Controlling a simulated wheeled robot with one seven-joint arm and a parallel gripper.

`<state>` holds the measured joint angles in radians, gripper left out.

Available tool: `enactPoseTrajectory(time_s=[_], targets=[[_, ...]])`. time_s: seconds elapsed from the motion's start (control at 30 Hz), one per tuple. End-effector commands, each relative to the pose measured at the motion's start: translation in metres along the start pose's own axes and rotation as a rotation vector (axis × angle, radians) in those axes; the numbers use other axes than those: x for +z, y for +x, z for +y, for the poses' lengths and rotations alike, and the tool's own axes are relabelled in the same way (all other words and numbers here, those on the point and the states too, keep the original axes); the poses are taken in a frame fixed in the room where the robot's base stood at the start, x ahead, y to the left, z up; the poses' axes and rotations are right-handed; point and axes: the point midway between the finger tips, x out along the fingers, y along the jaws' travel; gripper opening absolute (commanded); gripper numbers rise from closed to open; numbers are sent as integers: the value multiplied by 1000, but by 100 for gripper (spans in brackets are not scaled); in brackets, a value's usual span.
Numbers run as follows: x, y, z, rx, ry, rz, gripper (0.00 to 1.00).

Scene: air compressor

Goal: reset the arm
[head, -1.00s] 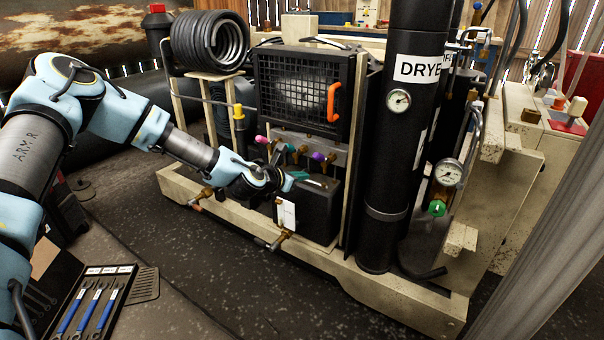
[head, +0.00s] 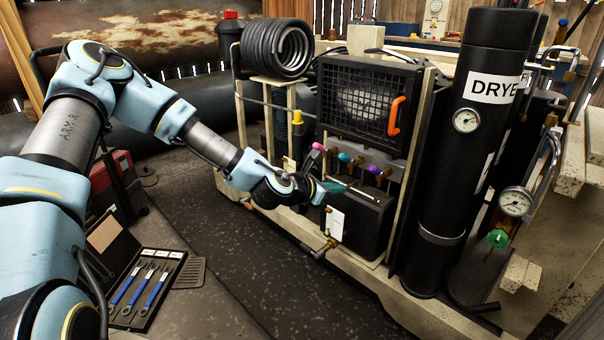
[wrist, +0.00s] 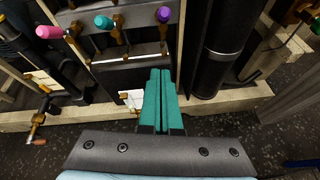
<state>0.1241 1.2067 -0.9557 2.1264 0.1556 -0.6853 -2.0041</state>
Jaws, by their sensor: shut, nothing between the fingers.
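My arm (head: 75,130) reaches from the left toward the front of the air compressor (head: 405,170). My gripper (head: 331,187) has teal fingers and is in front of the black box (head: 362,226) below the coloured valve handles. In the wrist view the fingers of my gripper (wrist: 160,98) lie side by side, shut, with nothing between them. Pink (wrist: 49,32), teal (wrist: 104,22) and purple (wrist: 163,14) handles show beyond the fingertips. Whether the gripper touches the box cannot be told.
A black dryer column (head: 470,150) with gauges stands to the right. A grille with an orange handle (head: 394,117) is above the valves. An open tool case (head: 165,265) with blue-handled wrenches lies on the floor at lower left. The dark floor (head: 245,275) between is clear.

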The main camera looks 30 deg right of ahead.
Motion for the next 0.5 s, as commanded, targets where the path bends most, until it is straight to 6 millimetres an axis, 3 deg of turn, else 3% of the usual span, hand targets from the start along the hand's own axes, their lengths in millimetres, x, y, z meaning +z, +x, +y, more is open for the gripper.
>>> enactPoseTrajectory(time_s=[0.27,0.37,0.5], targets=[[-6,-5,2,-9,54,24,0],[-22,-20,7,-38,208,93,0],[-63,-65,28,-121,548,263,0]])
